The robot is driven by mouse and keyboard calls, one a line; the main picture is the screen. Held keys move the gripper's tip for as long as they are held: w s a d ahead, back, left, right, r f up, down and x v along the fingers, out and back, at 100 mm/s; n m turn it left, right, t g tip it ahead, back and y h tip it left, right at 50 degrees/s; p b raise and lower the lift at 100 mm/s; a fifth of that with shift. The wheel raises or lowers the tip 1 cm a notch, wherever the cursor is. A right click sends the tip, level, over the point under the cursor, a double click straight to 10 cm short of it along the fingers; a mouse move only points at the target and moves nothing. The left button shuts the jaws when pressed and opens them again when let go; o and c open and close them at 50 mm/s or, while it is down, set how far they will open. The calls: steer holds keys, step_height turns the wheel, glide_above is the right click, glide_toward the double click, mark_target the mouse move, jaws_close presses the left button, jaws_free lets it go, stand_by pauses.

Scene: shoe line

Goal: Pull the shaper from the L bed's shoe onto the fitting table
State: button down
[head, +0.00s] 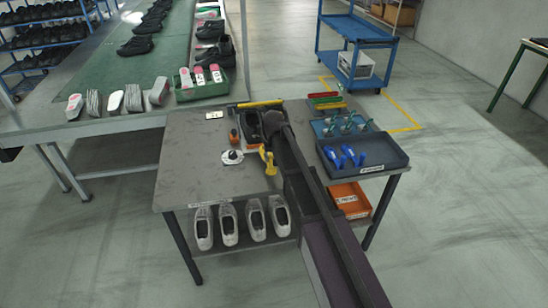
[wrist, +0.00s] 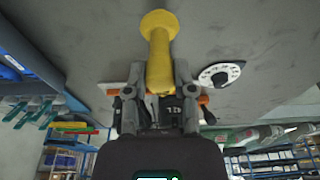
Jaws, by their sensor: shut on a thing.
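The yellow shaper (wrist: 159,50) is between my gripper's fingers (wrist: 165,85) in the wrist view, its round knob end pointing away from the gripper. In the head view the shaper (head: 269,162) shows just left of my dark arm, in front of the shoe bed, over the fitting table (head: 195,180). It is clear of the shoe opening there; I cannot tell whether it touches the tabletop. The bed with dark shoe openings (head: 252,124) stands at the table's back, partly hidden by my arm, so its L and R sides are hard to tell apart.
A white dial (head: 232,157) and an orange item (head: 234,137) lie left of the shaper. A blue-grey tray (head: 375,167) with blue shapers and a teal-item tray stand at the right. The table's front left is bare. Grey shoes (head: 229,225) sit below.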

mark_target(271, 172)
steer(key=shift+s+b+x, duration=0.25)
steer(key=shift+b+x, duration=0.75)
steer(key=shift+x, duration=0.1)
steer(key=shift+s+b+x, duration=0.2)
steer(key=shift+b+x, duration=0.8)
steer(key=shift+x, duration=0.15)
steer(key=shift+d+f, duration=0.1)
steer(key=shift+c, duration=1.8)
jaws_free()
steer(key=shift+s, duration=0.1)
steer(key=shift+w+a+r+p+v, duration=0.1)
steer(key=shift+w+p+v, duration=0.2)
steer(key=shift+p+v, duration=1.2)
steer(key=shift+w+a+r+p+v, duration=0.1)
steer(key=shift+w+p+v, duration=0.2)
steer(key=shift+p+v, duration=1.2)
steer(key=shift+w+a+p+v, duration=0.1)
steer(key=shift+w+p+v, duration=0.2)
steer(key=shift+p+v, duration=1.2)
steer(key=shift+d, duration=0.1)
